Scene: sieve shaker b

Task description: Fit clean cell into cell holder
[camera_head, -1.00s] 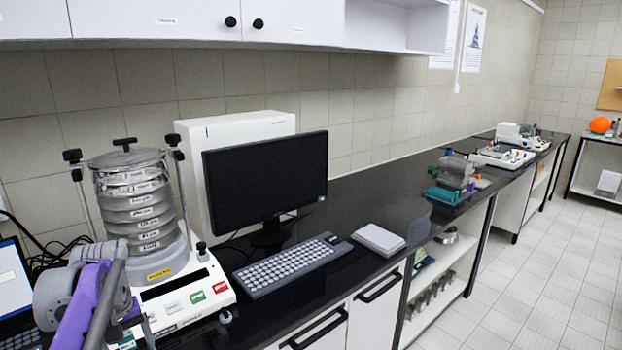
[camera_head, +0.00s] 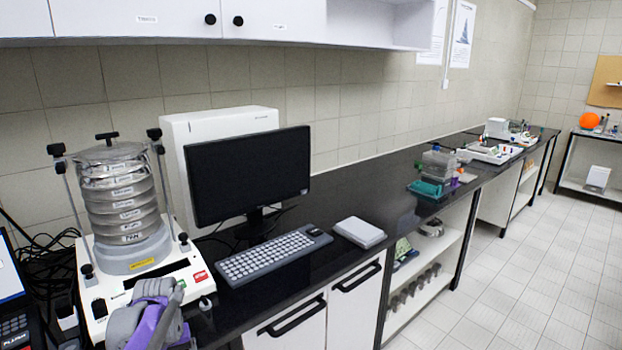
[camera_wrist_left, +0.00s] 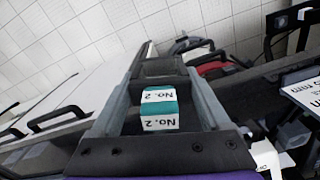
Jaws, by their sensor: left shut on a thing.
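My left gripper (camera_wrist_left: 160,72) is shut on a small block with a teal band and white "No. 2" labels (camera_wrist_left: 158,108), seen between the fingers in the left wrist view. I take it for the cell, but cannot tell whether it is clean. In the head view my purple and grey left arm (camera_head: 155,318) is at the bottom left, in front of the sieve shaker; its fingertips and the held block cannot be made out there. I cannot pick out a cell holder in either view. My right gripper is not in view.
The sieve shaker (camera_head: 120,208) stands at left on the black bench. Beside it are a white instrument (camera_head: 215,122), a monitor (camera_head: 250,172), a keyboard (camera_head: 272,257) and a grey flat box (camera_head: 359,232). Teal and grey items (camera_head: 437,172) stand farther along. The floor (camera_head: 510,290) at right is clear.

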